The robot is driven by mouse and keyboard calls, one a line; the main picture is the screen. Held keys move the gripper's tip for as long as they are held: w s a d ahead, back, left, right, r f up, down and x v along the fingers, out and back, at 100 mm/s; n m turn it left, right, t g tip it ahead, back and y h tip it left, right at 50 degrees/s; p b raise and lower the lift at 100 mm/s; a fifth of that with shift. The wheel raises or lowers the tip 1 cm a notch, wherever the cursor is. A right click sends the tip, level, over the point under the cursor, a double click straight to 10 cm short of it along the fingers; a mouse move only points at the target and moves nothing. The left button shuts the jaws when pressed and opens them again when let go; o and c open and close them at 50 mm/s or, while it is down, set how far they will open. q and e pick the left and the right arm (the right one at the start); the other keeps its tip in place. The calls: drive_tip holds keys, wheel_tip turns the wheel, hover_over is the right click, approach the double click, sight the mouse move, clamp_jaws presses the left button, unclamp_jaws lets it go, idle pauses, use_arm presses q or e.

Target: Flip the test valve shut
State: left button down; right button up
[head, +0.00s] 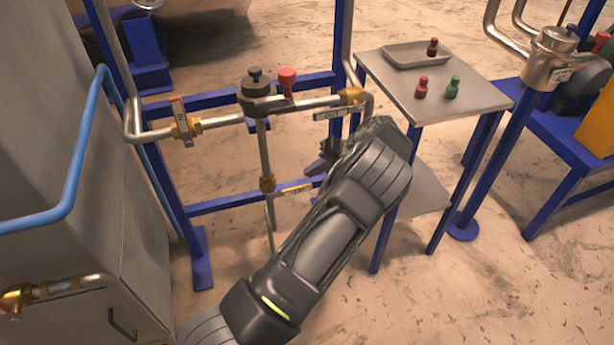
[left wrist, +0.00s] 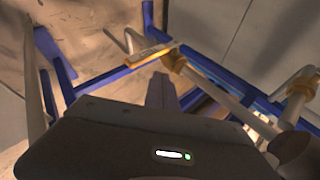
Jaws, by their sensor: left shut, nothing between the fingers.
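The test valve (head: 267,183) is a small brass valve low on the vertical pipe under the grey pipe fitting. Its yellow handle (head: 295,190) sticks out to the right, crosswise to the pipe. In the left wrist view the brass valve body (left wrist: 173,61) and yellow handle (left wrist: 148,54) lie just beyond the fingertips. My left gripper (head: 318,168) is shut and empty, a little above and right of the handle's end. Its fingers also show in the left wrist view (left wrist: 161,80), pointing toward the handle. I cannot tell whether they touch it. My right gripper is not in view.
The blue frame (head: 235,200) carries the pipes around the valve. An orange-handled valve (head: 182,118) is at left and a red knob (head: 287,78) on top. A small table (head: 395,85) with a tray (head: 410,57) and several small knobbed pieces stands right. A grey cabinet (head: 50,130) fills the left.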

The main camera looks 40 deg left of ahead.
use_arm(q)
drive_tip(key=w+d+r, duration=0.3)
drive_tip(key=d, duration=0.2)
drive_tip(key=shift+w+d+r, duration=0.25)
drive_tip(key=shift+w+d, duration=0.05)
drive_tip(key=shift+d, duration=0.1)
drive_tip(key=shift+f, duration=0.1)
drive_tip(key=s+d+f+m+h+p, duration=0.1)
drive_tip(key=s+d+f+h, duration=0.1)
drive_tip(key=s+f, duration=0.35)
drive_tip(key=s+d+f+m+h+p, duration=0.1)
drive_tip(key=s+f+m+h, duration=0.15)
drive_tip(key=f, duration=0.65)
drive_tip(key=s+d+f+h+p, duration=0.2)
drive_tip(key=s+d+f+h, duration=0.1)
drive_tip(key=s+d+f, duration=0.45)
drive_tip(key=s+d+r+m+t+h+p, duration=0.1)
drive_tip(key=s+d+r+t+h, duration=0.1)
drive_tip(key=s+d, duration=0.6)
drive_tip(key=s+d+r+t+h+p, duration=0.2)
drive_tip(key=s+d+r, duration=0.3)
drive_tip(key=s+d, duration=0.3)
drive_tip(key=d+h, duration=0.1)
drive_tip(key=d, duration=0.2)
drive_tip(key=shift+s+d+m, duration=0.35)
drive_tip(key=shift+f, duration=0.1)
